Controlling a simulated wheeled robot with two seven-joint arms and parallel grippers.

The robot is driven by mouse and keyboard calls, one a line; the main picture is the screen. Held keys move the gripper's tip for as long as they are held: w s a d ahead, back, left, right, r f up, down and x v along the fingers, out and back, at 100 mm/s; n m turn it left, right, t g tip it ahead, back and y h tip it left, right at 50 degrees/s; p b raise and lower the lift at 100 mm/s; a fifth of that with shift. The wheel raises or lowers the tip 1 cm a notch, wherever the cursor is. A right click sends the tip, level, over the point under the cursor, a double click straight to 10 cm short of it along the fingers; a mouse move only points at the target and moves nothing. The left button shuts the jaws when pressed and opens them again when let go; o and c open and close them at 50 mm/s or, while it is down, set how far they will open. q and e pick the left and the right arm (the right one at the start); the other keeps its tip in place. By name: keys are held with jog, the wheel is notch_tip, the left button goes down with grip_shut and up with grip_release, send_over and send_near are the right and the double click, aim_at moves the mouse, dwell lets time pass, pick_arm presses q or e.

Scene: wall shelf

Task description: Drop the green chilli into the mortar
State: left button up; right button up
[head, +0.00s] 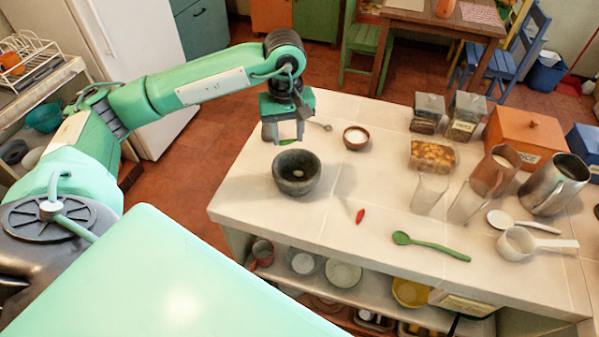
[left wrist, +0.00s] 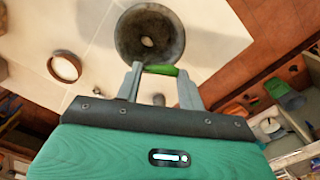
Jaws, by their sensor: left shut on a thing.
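The mortar (head: 297,178) is a dark grey stone bowl on the near left part of the white tiled counter. Something small and pale lies inside it. My left gripper (head: 284,140) is shut on the green chilli (head: 288,142), behind the mortar in the head view and above the counter. In the left wrist view the green chilli (left wrist: 161,70) lies crosswise between the fingertips (left wrist: 160,78), and the mortar (left wrist: 150,36) shows just beyond it. The chilli overlaps the mortar's rim edge in that picture. My right gripper is not in view.
A red chilli (head: 360,216) and a green spoon (head: 430,246) lie on the counter right of the mortar. A small brown bowl (head: 356,138) of white stuff stands behind. Glasses, a metal jug (head: 553,185) and jars crowd the right side.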

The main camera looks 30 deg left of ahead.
aim_at(288, 142)
pick_arm(q)
jog(key=shift+f+b, duration=0.4)
jog(key=shift+f, duration=1.45)
jog(key=o, duration=0.9)
jog(key=shift+o, duration=0.2)
jog(key=shift+r, duration=0.5)
notch_tip(288, 142, up, 13)
jog(key=b, duration=0.2)
